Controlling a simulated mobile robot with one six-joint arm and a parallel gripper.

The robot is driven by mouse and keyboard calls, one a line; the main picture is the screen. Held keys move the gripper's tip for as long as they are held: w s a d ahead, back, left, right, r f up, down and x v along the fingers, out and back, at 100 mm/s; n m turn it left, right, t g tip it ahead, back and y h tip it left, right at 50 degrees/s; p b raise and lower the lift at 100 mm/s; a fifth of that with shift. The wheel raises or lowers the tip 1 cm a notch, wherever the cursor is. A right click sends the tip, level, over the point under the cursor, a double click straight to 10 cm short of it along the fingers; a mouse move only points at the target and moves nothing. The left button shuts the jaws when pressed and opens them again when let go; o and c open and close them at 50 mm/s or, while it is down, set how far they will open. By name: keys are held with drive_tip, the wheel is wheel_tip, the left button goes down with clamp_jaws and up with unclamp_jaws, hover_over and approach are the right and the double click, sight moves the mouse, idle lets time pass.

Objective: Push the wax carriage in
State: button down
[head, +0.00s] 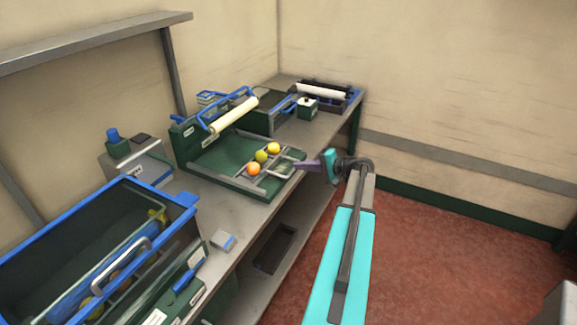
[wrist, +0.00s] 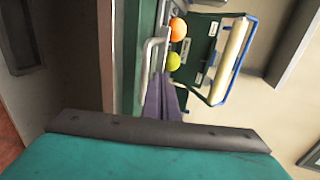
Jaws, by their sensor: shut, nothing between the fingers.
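The wax carriage (head: 240,183) is a low frame with a pale handle, holding three fruits in a row on the green bed of the roller station (head: 215,155). The fruits are an orange one (head: 253,169), a yellow-green one (head: 261,156) and a yellow-orange one (head: 274,148). My gripper (head: 300,163) is shut and empty at the bench-front side of the carriage. In the wrist view its purple fingers (wrist: 163,90) lie close beside the pale handle (wrist: 147,60); contact cannot be told. Two fruits show there, orange (wrist: 177,29) and yellow-green (wrist: 173,61).
A white roller in a blue frame (head: 233,115) stands raised behind the carriage. A blue-rimmed bin (head: 100,235) is at the near left. A white-topped box (head: 308,106) and another roller unit (head: 322,91) stand farther along the bench.

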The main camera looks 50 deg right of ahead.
drive_tip(key=p, duration=0.4)
approach(273, 164)
drive_tip(key=x, duration=0.5)
drive_tip(key=shift+w+a+f, duration=0.2)
drive_tip(key=shift+w+f, duration=0.05)
drive_tip(key=shift+w, duration=0.25)
drive_tip(key=shift+d, duration=0.1)
